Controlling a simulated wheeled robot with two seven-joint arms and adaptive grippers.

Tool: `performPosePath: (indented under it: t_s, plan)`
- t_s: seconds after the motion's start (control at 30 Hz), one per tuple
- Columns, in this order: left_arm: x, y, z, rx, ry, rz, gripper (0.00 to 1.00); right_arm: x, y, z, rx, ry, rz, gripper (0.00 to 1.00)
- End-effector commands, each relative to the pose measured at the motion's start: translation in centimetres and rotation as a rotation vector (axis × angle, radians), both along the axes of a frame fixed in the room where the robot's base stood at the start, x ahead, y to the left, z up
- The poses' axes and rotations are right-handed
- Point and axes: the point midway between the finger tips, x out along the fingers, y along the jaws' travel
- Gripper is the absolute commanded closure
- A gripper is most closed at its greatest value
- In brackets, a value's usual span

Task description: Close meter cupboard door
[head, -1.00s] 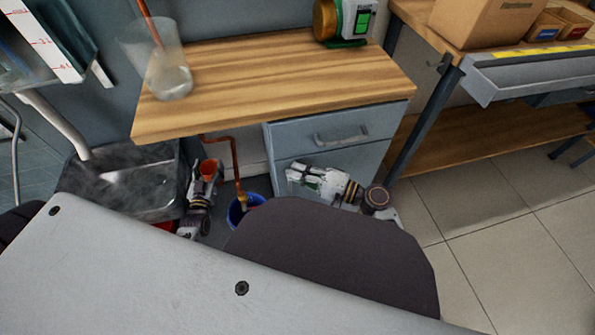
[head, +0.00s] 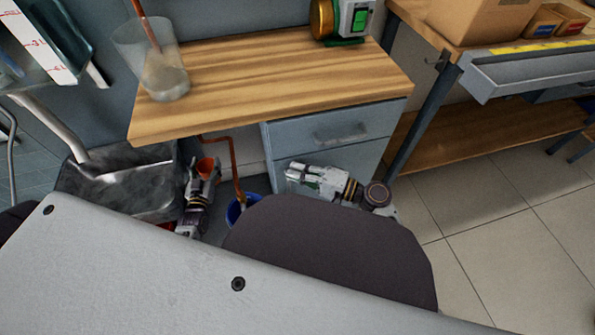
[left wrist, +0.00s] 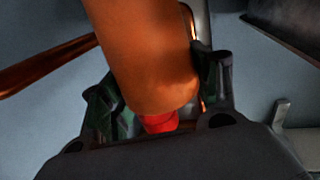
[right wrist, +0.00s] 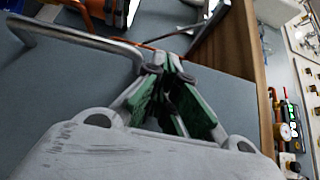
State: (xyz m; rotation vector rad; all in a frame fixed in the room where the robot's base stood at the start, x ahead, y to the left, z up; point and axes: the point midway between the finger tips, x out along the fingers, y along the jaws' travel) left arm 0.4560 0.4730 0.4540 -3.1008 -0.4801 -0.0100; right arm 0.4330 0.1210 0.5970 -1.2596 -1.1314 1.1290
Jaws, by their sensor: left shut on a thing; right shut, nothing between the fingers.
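A blue-grey cabinet (head: 325,130) stands under the wooden bench. Its upper front has a bar handle (head: 340,134). I cannot tell for sure which panel is the meter cupboard door. My right gripper (head: 292,172) is shut and empty, in front of the lower front. In the right wrist view its fingers (right wrist: 176,75) are close to a grey bar handle (right wrist: 80,36) on a blue-grey panel; contact is unclear.
A copper pipe (head: 234,165) runs down beside the cabinet into a blue bucket (head: 236,210). A grey basin (head: 120,190) is at the left. A clear beaker (head: 165,75) stands on the bench (head: 270,75). The tiled floor (head: 500,210) at the right is clear.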

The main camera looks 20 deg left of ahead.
Motion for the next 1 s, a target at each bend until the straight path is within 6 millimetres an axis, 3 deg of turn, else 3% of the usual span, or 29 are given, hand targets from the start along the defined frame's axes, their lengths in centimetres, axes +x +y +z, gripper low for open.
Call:
performPosePath:
  t_s: [0.03,0.17,0.7,1.0]
  plan:
    - [0.0,0.0,0.0,0.000,0.000,0.000,0.60,0.9,-0.4,0.4,0.004,-0.008,-0.027,1.00]
    - [0.0,0.0,0.0,0.000,0.000,0.000,0.60,0.8,-2.2,0.4,0.004,-0.009,-0.029,1.00]
    - [0.0,0.0,0.0,0.000,0.000,0.000,0.60,-1.1,-9.9,0.2,0.002,-0.007,-0.010,1.00]
    - [0.0,0.0,0.0,0.000,0.000,0.000,0.60,-1.5,-12.0,0.2,0.004,-0.006,-0.005,1.00]
